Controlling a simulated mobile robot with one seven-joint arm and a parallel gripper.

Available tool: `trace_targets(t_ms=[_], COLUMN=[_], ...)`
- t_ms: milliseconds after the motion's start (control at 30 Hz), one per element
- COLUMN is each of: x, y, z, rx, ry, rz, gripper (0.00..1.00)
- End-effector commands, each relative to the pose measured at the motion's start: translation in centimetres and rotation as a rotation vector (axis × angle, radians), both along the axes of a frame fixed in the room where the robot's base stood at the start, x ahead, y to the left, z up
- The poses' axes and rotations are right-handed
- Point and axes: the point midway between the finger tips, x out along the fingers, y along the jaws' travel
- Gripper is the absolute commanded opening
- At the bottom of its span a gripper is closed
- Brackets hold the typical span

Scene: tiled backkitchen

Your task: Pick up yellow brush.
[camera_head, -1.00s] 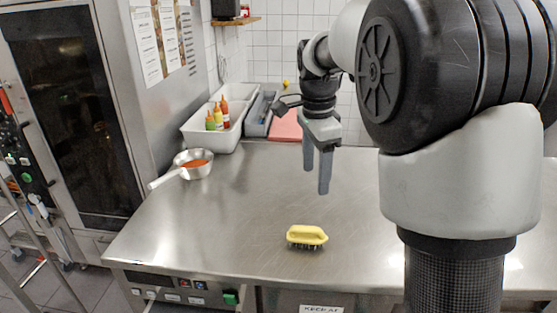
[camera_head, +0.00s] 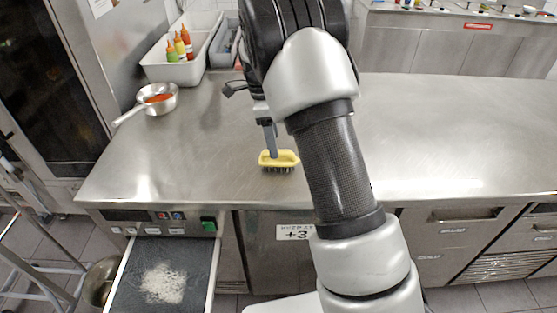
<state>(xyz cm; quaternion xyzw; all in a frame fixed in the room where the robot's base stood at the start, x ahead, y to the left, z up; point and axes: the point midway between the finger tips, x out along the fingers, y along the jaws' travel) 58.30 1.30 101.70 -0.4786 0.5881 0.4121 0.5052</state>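The yellow brush (camera_head: 279,160) lies on the steel counter near its front edge, dark bristles down. My gripper (camera_head: 271,152) points down at it, with a grey finger reaching the back of the brush's yellow body. Only one finger shows clearly; the other is hidden behind my arm or the first finger. I cannot tell whether the fingers touch the brush or how far apart they are.
A saucepan with orange-red contents (camera_head: 158,97) stands at the counter's left. A white bin (camera_head: 167,71) with several sauce bottles is behind it. An open drawer (camera_head: 206,290) with white powder juts out below the front edge. The counter's right half is clear.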

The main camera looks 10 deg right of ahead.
Motion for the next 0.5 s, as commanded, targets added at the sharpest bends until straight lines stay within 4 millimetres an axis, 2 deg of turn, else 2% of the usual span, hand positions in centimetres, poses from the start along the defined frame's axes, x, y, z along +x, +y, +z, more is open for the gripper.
trace_targets(t_ms=[167,367,500], x=[-0.1,-0.4,-0.4], y=[-0.3,-1.6,-1.7], z=[-1.0,-3.6,-5.3], rx=[0.0,0.0,-0.001], ry=[0.0,0.003,0.001], rz=[-0.001,-0.001,0.001], gripper=[0.62,0.62,0.62])
